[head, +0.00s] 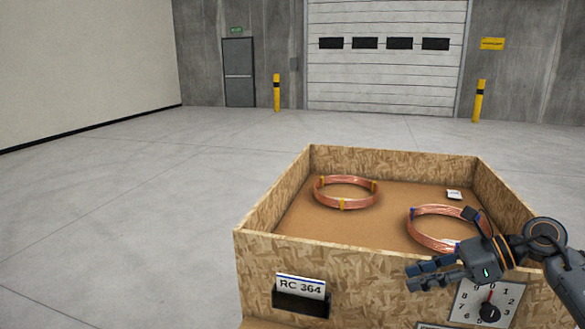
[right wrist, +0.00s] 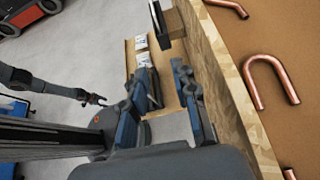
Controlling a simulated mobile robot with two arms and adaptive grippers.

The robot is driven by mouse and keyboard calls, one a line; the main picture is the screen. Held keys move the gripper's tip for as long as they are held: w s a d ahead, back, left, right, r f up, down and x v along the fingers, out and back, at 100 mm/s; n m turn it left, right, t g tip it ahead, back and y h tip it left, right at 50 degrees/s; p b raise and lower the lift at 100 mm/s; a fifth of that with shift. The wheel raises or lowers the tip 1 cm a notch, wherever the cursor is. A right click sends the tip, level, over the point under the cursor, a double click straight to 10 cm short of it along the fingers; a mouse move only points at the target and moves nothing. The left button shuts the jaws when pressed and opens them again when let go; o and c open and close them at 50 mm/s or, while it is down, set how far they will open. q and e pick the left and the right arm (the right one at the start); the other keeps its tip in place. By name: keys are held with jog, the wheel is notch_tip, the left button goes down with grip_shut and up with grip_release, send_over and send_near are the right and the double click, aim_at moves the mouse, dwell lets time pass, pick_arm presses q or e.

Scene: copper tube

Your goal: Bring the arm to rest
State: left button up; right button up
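My right gripper (head: 410,276) is in front of the near wall of a chipboard crate (head: 350,262), at the right of the head view. Its fingers point left and stand apart with nothing between them. In the right wrist view the right gripper (right wrist: 165,70) also shows a clear gap between its fingers, beside the crate wall (right wrist: 228,75). My left arm shows at the left of the right wrist view, and its small left gripper (right wrist: 100,100) looks open and empty. It is out of the head view.
The crate holds two copper coils, one with yellow ties (head: 345,204) and one with blue ties (head: 425,240). A dial (head: 505,296) and an RC 364 label (head: 300,286) are on its front. The wrist view shows U-shaped copper tubes (right wrist: 255,75). Floor at left is clear.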

jog(key=w+a+r+m+t+y, duration=0.1)
jog(key=a+r+m+t+y, duration=0.3)
jog(key=a+m+t+y, duration=0.5)
jog(key=s+d+f+m+t+h, duration=0.1)
jog(key=d+f+m+h, duration=0.1)
jog(key=f+m+h, duration=0.6)
jog(key=s+d+f+m+t+h, duration=0.25)
jog(key=m+h, duration=0.35)
jog(key=m, duration=0.6)
jog(key=s+d+f+m+t+h, duration=0.1)
jog(key=d+f+m+h, duration=0.2)
jog(key=f+m+h, duration=0.55)
jog(key=s+a+f+m+g+y, duration=0.15)
jog(key=s+f+m+g, duration=0.45)
jog(key=s, duration=0.7)
jog(key=s+a+f+m+g+y, duration=0.15)
jog(key=s+f+m+g, duration=0.45)
jog(key=s, duration=0.7)
notch_tip(320, 180, down, 27)
jog(key=s+n+g, duration=0.1)
jog(key=s+g, duration=0.1)
jog(key=g, duration=0.1)
jog(key=s+d+f+g, duration=0.1)
jog(key=s+d+f, duration=0.1)
jog(key=s+f, duration=1.4)
jog(key=shift+s+f+h, duration=0.25)
jog(key=shift+s+h, duration=0.15)
jog(key=shift+h, duration=0.05)
